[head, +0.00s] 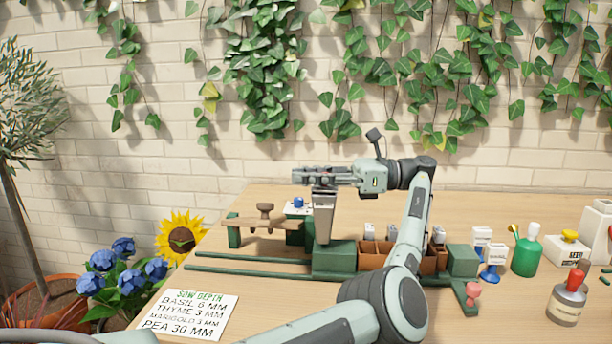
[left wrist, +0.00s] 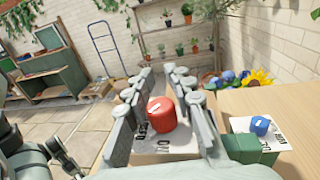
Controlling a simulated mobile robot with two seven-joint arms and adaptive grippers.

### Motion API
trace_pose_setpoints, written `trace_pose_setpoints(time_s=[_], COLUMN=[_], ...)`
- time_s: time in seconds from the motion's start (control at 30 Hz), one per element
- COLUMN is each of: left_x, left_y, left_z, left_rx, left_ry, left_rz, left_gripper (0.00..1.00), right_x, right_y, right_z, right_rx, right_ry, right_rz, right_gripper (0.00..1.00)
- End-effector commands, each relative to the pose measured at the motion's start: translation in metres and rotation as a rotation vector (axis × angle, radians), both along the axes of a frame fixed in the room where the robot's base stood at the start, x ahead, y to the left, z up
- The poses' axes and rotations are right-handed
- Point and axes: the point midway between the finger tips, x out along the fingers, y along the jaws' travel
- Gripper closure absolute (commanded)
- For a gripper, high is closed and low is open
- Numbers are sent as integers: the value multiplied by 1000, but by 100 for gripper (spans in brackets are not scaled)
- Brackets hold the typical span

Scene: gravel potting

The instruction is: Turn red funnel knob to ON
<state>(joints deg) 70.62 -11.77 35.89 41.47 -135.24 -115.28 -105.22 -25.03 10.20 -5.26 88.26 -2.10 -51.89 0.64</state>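The red knob (left wrist: 162,115) sits on a white plate with black lettering (left wrist: 180,143), partly legible as ON, in the left wrist view. My left gripper (left wrist: 163,72) has its fingers apart, one on each side of the knob, with gaps showing. I cannot tell the knob's exact setting. In the head view my left gripper (head: 300,176) points left, just above the beige funnel (head: 324,215), and the red knob is hidden there.
A blue knob (left wrist: 260,125) on a green block is close by; it also shows in the head view (head: 298,201). Green rails (head: 250,262), brown pots (head: 375,255) and a sow-depth card (head: 190,314) are on the table.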

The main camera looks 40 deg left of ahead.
Motion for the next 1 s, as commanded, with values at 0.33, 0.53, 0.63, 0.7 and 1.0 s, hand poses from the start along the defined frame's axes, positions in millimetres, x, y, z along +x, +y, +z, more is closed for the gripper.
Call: trace_pose_setpoints(time_s=[0.33,0.53,0.63,0.7,1.0], left_x=[0,0,0,0,0], left_y=[0,1,1,1,0], left_z=[1,19,38,52,95], left_rx=[2,4,4,4,1], left_ry=[-1,-3,-5,-5,-2], left_rz=[-1,-1,-1,0,-1], left_gripper=[63,63,63,63,63], right_x=[-1,-1,-1,-1,0], right_y=[0,0,0,0,0], right_z=[1,0,0,0,0], right_rx=[0,0,0,0,0], right_ry=[0,1,0,0,0], right_rz=[0,0,0,0,0], right_gripper=[60,60,60,60,60])
